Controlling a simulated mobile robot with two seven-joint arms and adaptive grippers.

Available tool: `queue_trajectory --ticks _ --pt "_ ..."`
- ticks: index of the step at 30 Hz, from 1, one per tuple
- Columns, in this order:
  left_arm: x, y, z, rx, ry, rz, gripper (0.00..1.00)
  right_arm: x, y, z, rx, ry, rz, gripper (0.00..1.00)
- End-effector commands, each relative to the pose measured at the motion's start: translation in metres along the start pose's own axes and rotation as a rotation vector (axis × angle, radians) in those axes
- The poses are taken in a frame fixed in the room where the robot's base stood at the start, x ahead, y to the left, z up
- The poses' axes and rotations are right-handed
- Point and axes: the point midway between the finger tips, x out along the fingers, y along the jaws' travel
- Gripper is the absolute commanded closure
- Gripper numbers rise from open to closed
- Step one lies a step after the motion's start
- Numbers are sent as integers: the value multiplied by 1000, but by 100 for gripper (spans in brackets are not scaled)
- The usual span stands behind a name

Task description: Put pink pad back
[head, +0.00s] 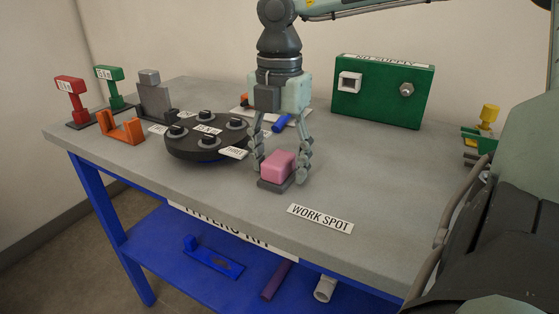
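The pink pad (278,165) is a small pink block on a dark grey base (272,186), near the front edge of the grey table, just behind and left of the "WORK SPOT" label (320,218). My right gripper (282,174) points straight down over it. Its two fingers stand one on each side of the pad, spread wide. A small gap seems to show between the pad and the right-hand finger; contact on the left side cannot be made out. My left gripper is not in view.
A dark round turntable (205,150) with several knobs and labels stands just left of the gripper. A green "NO SUPPLY" box (383,92) is behind right. Orange (121,128), red (72,97) and green (112,84) fixtures stand far left. The table's right middle is clear.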

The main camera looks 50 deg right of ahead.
Motion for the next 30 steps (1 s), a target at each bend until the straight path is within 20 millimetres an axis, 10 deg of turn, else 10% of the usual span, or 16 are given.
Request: queue_trajectory --ticks 13,30 --pt "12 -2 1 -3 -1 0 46 -8 0 0 1 -1 2 37" --pt "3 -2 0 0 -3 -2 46 -115 0 0 1 -3 1 37"
